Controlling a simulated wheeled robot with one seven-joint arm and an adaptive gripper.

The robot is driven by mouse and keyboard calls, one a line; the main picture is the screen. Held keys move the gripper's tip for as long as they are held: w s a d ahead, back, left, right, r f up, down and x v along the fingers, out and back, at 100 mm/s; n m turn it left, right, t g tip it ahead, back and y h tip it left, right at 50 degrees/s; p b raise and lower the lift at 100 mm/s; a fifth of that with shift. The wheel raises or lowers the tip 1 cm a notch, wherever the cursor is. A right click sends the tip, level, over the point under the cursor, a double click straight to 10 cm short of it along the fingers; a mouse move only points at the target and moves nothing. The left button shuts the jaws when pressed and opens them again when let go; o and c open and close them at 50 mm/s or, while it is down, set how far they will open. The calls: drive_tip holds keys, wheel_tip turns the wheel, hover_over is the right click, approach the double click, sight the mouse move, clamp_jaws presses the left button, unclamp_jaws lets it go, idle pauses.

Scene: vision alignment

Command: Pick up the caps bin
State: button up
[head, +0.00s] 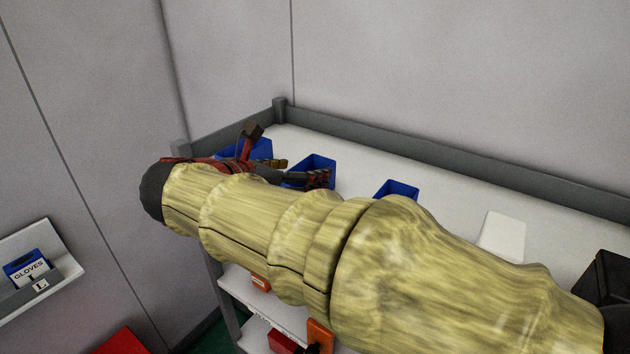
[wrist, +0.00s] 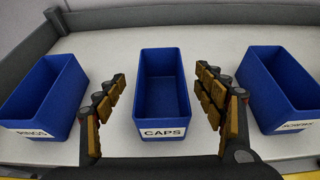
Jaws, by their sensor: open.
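The caps bin (wrist: 161,112) is a blue, open-topped, empty-looking bin in the middle of the wrist view, with a white CAPS label on its front. It stands upright on the white shelf top. My gripper (wrist: 160,80) is open, with one finger to the left of the bin and one to the right. A gap shows on each side, so the fingers look apart from its walls. In the head view, my gripper (head: 285,165) is partly hidden by my arm. The middle blue bin (head: 316,162) there appears to be the caps bin, but its label is hidden.
A blue bin (wrist: 45,90), labelled seemingly RINGS, stands left, and another blue bin (wrist: 280,85), label hard to read, stands right. A grey rail (head: 430,155) runs along the shelf's back edge. A white block (head: 503,234) lies farther right.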

sight(313, 162)
drive_tip(key=p+x, duration=0.1)
drive_tip(key=x, duration=0.6)
drive_tip(key=shift+d+p, duration=0.1)
drive_tip(key=shift+p, duration=0.25)
drive_tip(key=shift+c, duration=0.4)
drive_tip(key=c, duration=1.1)
drive_tip(key=shift+c, duration=0.3)
